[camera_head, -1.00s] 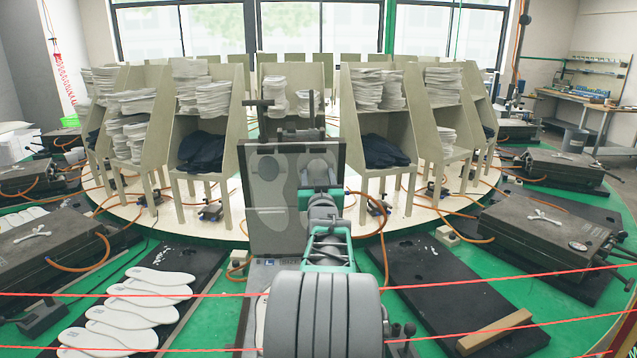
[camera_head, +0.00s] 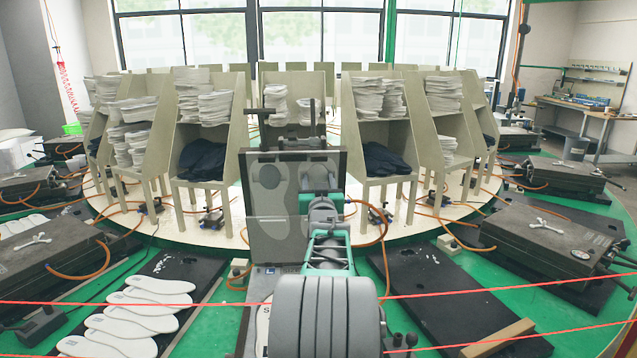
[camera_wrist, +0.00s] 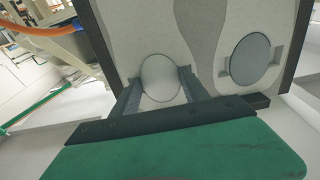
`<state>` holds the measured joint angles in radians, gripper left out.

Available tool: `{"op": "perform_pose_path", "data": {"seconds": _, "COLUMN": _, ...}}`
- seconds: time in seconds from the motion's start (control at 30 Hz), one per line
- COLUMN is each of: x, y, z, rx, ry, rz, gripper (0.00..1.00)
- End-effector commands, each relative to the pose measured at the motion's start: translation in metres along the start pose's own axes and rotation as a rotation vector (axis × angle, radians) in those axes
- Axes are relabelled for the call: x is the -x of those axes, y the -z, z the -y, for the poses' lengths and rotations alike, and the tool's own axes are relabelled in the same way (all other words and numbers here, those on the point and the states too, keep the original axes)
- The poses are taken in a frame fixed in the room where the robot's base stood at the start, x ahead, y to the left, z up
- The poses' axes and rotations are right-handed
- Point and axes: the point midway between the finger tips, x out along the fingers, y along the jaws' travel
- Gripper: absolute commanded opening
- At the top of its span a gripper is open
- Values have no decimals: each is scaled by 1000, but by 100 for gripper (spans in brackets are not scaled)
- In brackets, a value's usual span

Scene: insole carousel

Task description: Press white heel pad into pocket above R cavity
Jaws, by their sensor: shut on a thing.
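The mould lid (camera_head: 262,232) stands upright in the middle of the head view, with sole-shaped cavities in its face. My arm covers much of its right half. My gripper (camera_wrist: 159,82) is against the lid face in the wrist view, its two dark fingers shut on the white heel pad (camera_wrist: 161,77). The pad is a pale disc close to or touching the lid; I cannot tell whether it is seated in the pocket. A second round pocket (camera_wrist: 250,58), filled grey with side notches, lies to the right in the wrist view. The gripper also shows in the head view (camera_head: 320,183).
White insoles (camera_head: 135,315) lie on a dark board at left. Racks (camera_head: 207,140) with stacked insoles stand behind the lid. Closed moulds (camera_head: 545,240) flank both sides. Red cords (camera_head: 480,293) cross the foreground. An orange hose (camera_head: 382,240) runs beside the arm.

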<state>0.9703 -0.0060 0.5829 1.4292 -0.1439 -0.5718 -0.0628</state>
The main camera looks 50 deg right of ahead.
Motion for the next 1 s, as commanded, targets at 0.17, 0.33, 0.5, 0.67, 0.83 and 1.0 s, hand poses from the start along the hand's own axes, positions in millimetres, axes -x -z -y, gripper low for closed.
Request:
{"op": "perform_pose_path", "data": {"seconds": 0.17, "x": 0, "y": 0, "z": 0, "rx": 0, "ry": 0, "rz": -1, "gripper": 54}}
{"op": "perform_pose_path", "data": {"seconds": 0.33, "x": 0, "y": 0, "z": 0, "rx": 0, "ry": 0, "rz": 0, "gripper": 68}}
{"op": "perform_pose_path", "data": {"seconds": 0.5, "x": 0, "y": 0, "z": 0, "rx": 0, "ry": 0, "rz": 0, "gripper": 79}}
{"op": "perform_pose_path", "data": {"seconds": 0.67, "x": 0, "y": 0, "z": 0, "rx": 0, "ry": 0, "rz": 0, "gripper": 79}}
{"op": "perform_pose_path", "data": {"seconds": 0.83, "x": 11, "y": -1, "z": 0, "rx": 0, "ry": 0, "rz": -1, "gripper": 79}}
{"op": "perform_pose_path", "data": {"seconds": 1.0, "x": 45, "y": -1, "z": 0, "rx": 1, "ry": 0, "rz": -2, "gripper": 79}}
